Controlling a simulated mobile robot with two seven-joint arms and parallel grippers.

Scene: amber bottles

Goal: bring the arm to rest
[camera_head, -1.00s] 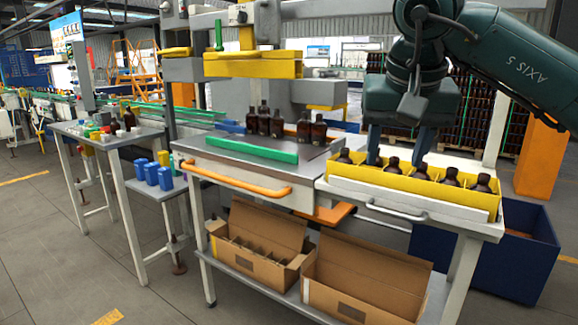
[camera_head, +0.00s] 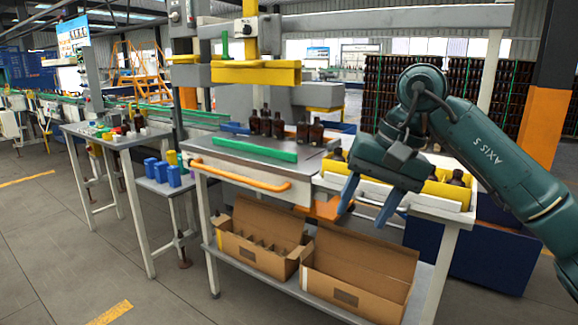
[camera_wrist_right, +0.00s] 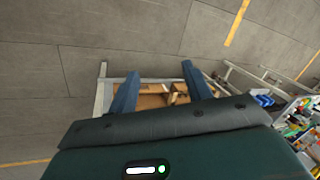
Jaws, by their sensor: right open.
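My right gripper (camera_head: 367,209) is open and empty in the head view. Its two blue fingers point down in front of the worktable's right end, and its arm comes in from the right. In the right wrist view the fingers (camera_wrist_right: 160,88) are spread apart, with the floor and the table's lower part beyond them. The yellow bottle tray (camera_head: 449,193) stands on the white table end behind the gripper. The gripper and arm hide much of the tray and its amber bottles. My left gripper is not in view.
Several amber bottles (camera_head: 266,124) stand on the worktable behind a green bar (camera_head: 254,149). Two open cardboard boxes (camera_head: 353,275) sit on the lower shelf. An orange handle (camera_head: 240,177) runs along the table's front. Open floor (camera_head: 60,255) lies at the left.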

